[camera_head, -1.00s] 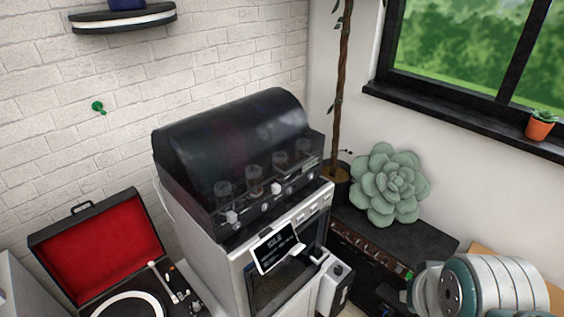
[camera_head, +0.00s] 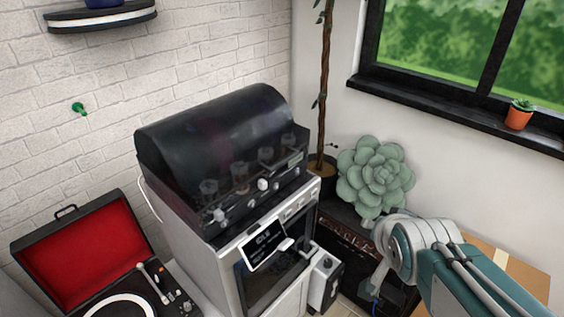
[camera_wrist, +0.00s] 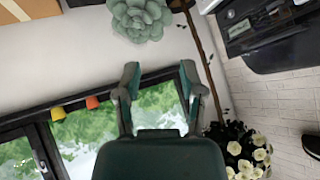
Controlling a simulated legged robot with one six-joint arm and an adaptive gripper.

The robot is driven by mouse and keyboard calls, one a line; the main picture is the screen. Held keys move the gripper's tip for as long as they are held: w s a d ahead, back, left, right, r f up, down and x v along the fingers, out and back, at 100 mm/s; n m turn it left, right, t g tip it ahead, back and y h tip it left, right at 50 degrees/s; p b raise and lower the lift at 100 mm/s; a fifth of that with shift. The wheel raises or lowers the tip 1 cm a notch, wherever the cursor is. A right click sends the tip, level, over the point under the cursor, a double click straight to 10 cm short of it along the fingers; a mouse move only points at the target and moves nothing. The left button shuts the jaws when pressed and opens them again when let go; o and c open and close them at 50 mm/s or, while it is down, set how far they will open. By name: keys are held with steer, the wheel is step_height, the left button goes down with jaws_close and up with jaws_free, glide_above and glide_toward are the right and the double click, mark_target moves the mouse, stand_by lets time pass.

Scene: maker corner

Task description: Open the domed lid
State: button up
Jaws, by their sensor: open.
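The domed lid (camera_head: 220,120) is dark, glossy and rounded, and it sits closed over the top of a white-bodied cooker (camera_head: 205,265). Jars show through its lower front, above a row of knobs (camera_head: 263,184). In the wrist view the dark cooker top (camera_wrist: 285,45) appears at the upper right, turned over. My gripper (camera_wrist: 158,80) shows in the wrist view, open and empty, with its two fingers apart. It is well away from the lid. In the head view only my arm shows at the lower right; the gripper's fingertips cannot be made out there.
An open red-lined record player (camera_head: 90,260) stands left of the cooker. Right of it are a dark amplifier-like box (camera_head: 345,245) and a green succulent (camera_head: 376,175). A window (camera_head: 460,60) with a potted plant (camera_head: 519,116) is at the right. Space above the lid looks clear.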

steer(key=w+a+m+t+y, duration=0.3)
steer(key=w+a+m+t, duration=0.15)
steer(key=w, duration=0.45)
steer(key=m+t+y, duration=0.2)
steer(key=m+y, duration=0.1)
steer(key=y, duration=0.3)
glide_toward(286, 163)
steer(key=x, duration=1)
steer(key=shift+w+a, duration=0.25)
jaws_close()
